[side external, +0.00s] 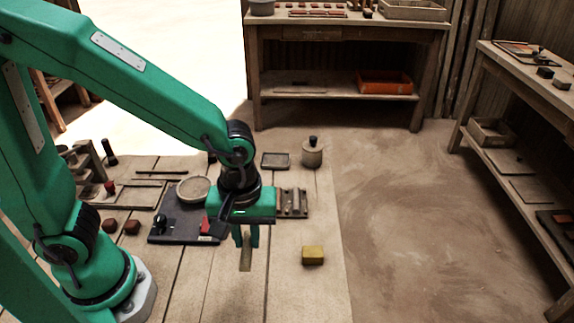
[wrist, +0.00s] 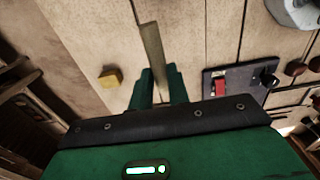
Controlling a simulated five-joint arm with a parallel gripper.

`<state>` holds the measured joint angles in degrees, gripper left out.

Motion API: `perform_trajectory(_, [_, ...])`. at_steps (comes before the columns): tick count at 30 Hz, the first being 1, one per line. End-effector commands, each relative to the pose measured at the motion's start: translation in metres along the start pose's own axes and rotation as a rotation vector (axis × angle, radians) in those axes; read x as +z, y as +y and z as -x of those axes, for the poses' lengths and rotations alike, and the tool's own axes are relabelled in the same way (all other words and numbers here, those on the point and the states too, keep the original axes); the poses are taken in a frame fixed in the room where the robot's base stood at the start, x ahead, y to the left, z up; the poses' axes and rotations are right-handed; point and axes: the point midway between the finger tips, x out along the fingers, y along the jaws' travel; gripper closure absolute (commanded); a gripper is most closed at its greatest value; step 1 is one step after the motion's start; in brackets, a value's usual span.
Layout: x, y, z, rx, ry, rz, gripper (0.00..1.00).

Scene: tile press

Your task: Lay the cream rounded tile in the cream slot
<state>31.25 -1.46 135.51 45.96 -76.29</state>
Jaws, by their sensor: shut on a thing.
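My gripper (side external: 246,238) points down over the wooden bench and is shut on a narrow cream-tan tile (side external: 245,259). The tile hangs below the fingertips. In the wrist view, the tile (wrist: 153,50) shows as a long thin strip reaching out from between the green fingers (wrist: 159,84). I see it nearly edge-on, so I cannot tell whether it is rounded. A dark board (side external: 178,226) with a red piece (side external: 205,225) and a black knob lies left of my gripper. I cannot make out a cream slot in either view.
A yellow block (side external: 313,255) sits on the bench right of the gripper; it also shows in the wrist view (wrist: 110,77). A small grooved tray (side external: 293,203) lies behind the gripper. A round pale dish (side external: 194,188) and a lidded jar (side external: 312,154) stand farther back. The bench front is clear.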

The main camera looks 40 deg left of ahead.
Motion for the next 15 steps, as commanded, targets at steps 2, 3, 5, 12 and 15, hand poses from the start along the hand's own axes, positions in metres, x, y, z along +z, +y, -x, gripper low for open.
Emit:
perform_trajectory(2, [-0.0001, 0.0001, 0.0001, 0.000, 0.000, 0.000, 1.00])
perform_trajectory(3, [-0.0001, 0.0001, 0.0000, 0.000, 0.000, 0.000, 1.00])
perform_trajectory(5, [-0.0002, 0.0001, 0.0000, 0.000, 0.000, 0.000, 1.00])
perform_trajectory(12, [-0.0015, 0.0008, 0.0001, 0.001, 0.000, 0.000, 1.00])
perform_trajectory(15, [-0.0062, 0.0032, 0.0008, 0.001, 0.000, 0.001, 1.00])
